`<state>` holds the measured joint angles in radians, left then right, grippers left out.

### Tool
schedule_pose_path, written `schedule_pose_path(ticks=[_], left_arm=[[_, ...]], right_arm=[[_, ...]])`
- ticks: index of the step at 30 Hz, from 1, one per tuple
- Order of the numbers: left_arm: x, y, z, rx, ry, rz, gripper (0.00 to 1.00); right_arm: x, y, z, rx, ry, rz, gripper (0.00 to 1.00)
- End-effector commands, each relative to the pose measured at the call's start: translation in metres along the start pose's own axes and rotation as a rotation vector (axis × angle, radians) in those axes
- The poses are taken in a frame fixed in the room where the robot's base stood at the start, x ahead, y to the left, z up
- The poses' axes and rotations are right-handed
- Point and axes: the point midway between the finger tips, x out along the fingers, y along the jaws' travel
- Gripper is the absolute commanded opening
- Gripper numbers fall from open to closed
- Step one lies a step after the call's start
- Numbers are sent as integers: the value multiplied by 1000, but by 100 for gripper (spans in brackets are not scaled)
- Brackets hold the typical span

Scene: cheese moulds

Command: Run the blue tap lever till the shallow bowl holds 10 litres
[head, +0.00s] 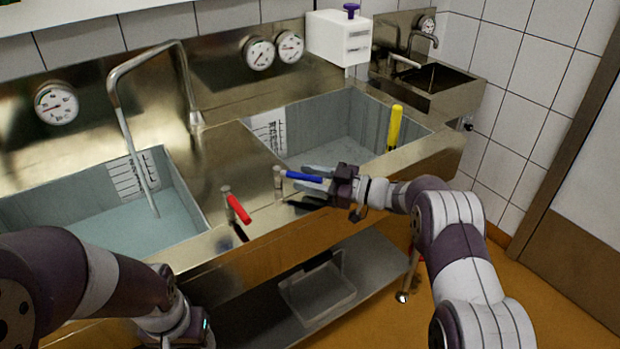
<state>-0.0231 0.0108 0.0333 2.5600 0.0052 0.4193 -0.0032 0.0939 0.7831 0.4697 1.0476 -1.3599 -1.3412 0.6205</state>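The blue tap lever (303,176) sticks out to the right from a short metal post on the front ledge between two grey basins. My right gripper (312,178) is at the lever, coming from the right. Its fingers look spread, one above and one below the lever; contact is unclear. The left basin (188,192) has a pale blue, water-like surface and a marked scale on its back wall. The right basin (345,118) also has a scale; its floor is partly hidden. Which one is the shallow bowl is unclear. My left gripper is below the picture's edge.
A red lever (238,209) stands left of the blue one. A bent spout (128,135) hangs into the left basin. A yellow handle (394,127) rises at the right basin's edge. Several dials and a white box (338,38) are behind. A clear tub (318,293) sits on the shelf below.

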Motion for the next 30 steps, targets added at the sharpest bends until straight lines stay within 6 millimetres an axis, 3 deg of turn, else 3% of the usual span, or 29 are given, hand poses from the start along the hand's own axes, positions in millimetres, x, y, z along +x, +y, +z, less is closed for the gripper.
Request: schedule_pose_path(ticks=[8, 21, 30], left_arm=[[0, 0, 0, 0, 0, 0, 62], [4, 0, 0, 0, 0, 0, 62], [4, 0, 0, 0, 0, 0, 62]], right_arm=[[-8, 1, 0, 0, 0, 2, 44], [-113, 0, 1, 0, -1, 2, 44], [-127, 0, 0, 0, 0, 0, 44]])
